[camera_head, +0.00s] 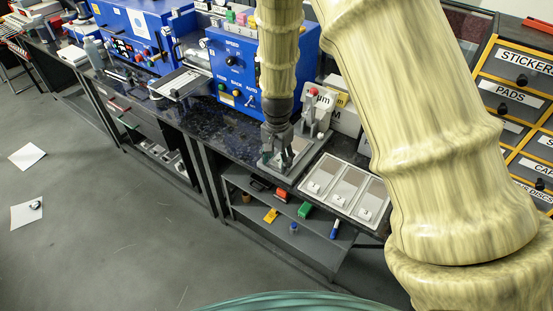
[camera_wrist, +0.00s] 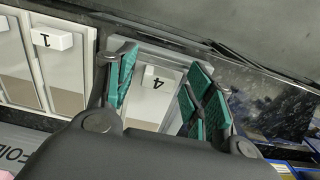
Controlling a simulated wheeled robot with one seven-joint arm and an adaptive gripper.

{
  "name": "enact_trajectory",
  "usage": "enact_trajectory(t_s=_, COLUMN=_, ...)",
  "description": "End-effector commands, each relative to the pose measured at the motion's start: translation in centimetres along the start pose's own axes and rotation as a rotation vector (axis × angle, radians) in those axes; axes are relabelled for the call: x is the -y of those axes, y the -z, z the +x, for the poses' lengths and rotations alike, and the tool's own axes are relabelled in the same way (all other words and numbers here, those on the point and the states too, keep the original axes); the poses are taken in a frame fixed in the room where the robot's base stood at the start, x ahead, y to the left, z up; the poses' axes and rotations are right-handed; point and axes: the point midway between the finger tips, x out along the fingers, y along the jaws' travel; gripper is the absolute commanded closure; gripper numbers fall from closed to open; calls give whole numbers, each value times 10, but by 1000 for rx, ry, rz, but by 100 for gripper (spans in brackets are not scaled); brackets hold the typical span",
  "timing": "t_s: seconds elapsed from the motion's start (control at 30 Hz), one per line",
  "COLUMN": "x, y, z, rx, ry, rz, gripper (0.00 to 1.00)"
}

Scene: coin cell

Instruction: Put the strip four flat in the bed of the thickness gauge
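Strip four (camera_wrist: 155,80), with a white tab marked 4 above a pale, shiny strip, lies between my fingers in the wrist view. It appears flat inside a grey framed bed, though my gripper hides its lower part. My gripper (camera_wrist: 163,88) has teal pads and its fingers stand apart on either side of the strip, with visible gaps. In the head view my gripper (camera_head: 277,157) points down over the bed of the thickness gauge (camera_head: 306,150). The gauge has a "µm" display and a red-topped post. Strip four is mostly hidden there by my fingers.
A light tray (camera_head: 349,171) with several compartments and strips sits right of the gauge; a strip marked 1 (camera_wrist: 52,40) shows in the wrist view. A blue machine (camera_head: 233,64) stands behind left. Dark bench top is clear left of the gauge.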

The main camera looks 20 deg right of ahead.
Motion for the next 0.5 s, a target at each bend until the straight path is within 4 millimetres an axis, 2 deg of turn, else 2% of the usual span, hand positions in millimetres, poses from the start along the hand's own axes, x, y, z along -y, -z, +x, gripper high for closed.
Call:
enact_trajectory(t_s=0.27, x=0, y=0, z=-2, rx=0, ry=0, rz=0, gripper=47)
enact_trajectory(t_s=0.5, x=0, y=0, z=-22, rx=-2, ry=1, rz=0, gripper=47)
